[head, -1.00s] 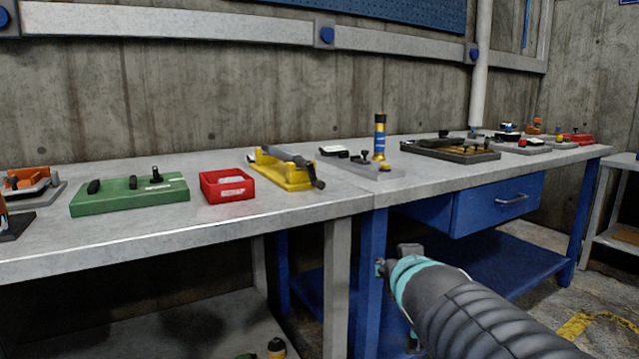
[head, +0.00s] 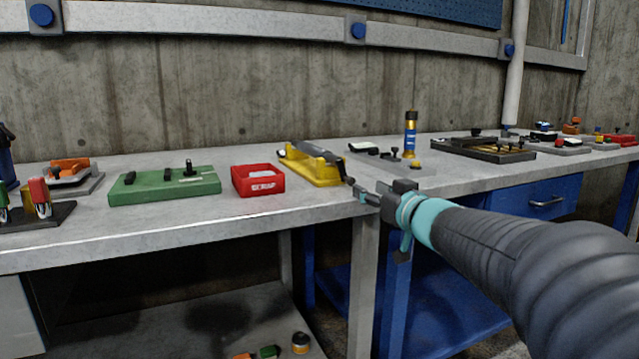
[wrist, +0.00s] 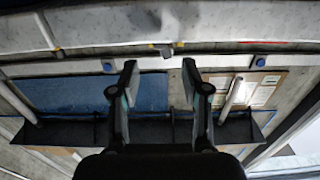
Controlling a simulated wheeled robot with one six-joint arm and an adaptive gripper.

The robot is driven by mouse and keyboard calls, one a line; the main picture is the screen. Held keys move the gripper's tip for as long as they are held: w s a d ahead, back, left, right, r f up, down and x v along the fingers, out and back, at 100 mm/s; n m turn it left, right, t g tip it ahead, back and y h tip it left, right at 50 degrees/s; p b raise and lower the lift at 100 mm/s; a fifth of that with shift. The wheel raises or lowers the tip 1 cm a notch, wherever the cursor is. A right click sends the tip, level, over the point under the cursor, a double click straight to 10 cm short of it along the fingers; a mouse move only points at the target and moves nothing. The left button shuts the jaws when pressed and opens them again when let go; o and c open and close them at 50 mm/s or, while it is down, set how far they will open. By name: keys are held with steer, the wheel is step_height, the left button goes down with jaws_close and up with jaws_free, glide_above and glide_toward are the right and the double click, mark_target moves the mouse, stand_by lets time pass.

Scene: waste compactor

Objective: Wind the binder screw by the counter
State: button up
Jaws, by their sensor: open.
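A yellow fixture (head: 318,172) with a dark grey bar along its top lies on the grey bench. A small dark knob (head: 350,181) sticks out at its front right end. It may be the binder screw, but its thread is too small to make out. I cannot tell which item is the counter. My gripper (head: 363,196) is at the bench's front edge, close in front of the knob, and looks empty.
A red bin (head: 258,191) and a green block (head: 165,195) with black knobs stand left of the fixture. A gold and blue cylinder (head: 411,140) stands upright to its right. A dark tray (head: 483,150) lies farther right. The bench front strip is clear.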

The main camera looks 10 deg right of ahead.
mark_target(352, 181)
steer(key=x, duration=0.9)
steer(key=shift+b, duration=0.4)
jaws_close()
